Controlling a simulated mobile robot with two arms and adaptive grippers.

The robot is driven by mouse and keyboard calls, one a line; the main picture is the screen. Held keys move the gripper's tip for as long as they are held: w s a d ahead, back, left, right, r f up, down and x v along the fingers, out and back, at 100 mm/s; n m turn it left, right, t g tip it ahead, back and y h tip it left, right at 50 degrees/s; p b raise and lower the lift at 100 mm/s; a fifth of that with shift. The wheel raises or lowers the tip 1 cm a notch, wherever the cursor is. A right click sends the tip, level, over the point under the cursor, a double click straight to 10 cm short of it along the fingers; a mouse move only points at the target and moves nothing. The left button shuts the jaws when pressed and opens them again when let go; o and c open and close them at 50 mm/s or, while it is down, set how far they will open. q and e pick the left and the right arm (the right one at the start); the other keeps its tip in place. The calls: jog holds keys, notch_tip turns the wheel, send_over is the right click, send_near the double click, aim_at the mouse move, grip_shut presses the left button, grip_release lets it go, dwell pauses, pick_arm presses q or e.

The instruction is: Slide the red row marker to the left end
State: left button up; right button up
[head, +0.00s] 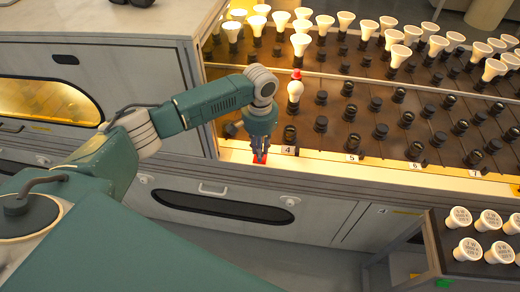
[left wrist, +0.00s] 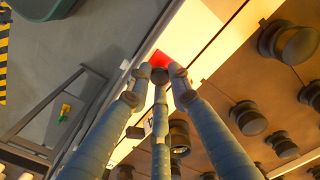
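The red row marker (head: 262,157) lies on the pale front ledge of the bulb rack, left of the number 4 label. My left gripper (head: 259,157) points down over it, with its fingertips at the marker. In the left wrist view the red marker (left wrist: 178,62) shows beyond and between the fingertips (left wrist: 159,73), which are close together and partly hide it. I cannot tell whether the fingers grip the marker or only stand around it. My right gripper is not in view.
The ledge (head: 385,167) runs right past several number labels and ends left near the grey cabinet (head: 100,75). Behind it are dark sockets and lit bulbs; one bulb (head: 295,92) has a red top. A tray of white bulbs (head: 470,250) stands front right.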

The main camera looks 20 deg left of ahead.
pick_arm(q)
grip_shut()
jog(key=shift+a+r, duration=0.1)
jog(key=shift+a, duration=0.1)
jog(key=a+p, duration=0.1)
jog(key=s+a+p, duration=0.1)
jog(key=a+p, duration=0.1)
jog(key=shift+a+r, duration=0.1)
jog(key=shift+a, duration=0.05)
jog(key=shift+s+a+f, duration=0.1)
jog(key=shift+a+f, duration=0.1)
jog(key=o, duration=0.8)
grip_release()
jog(key=shift+c, duration=0.2)
jog(key=shift+a, duration=0.1)
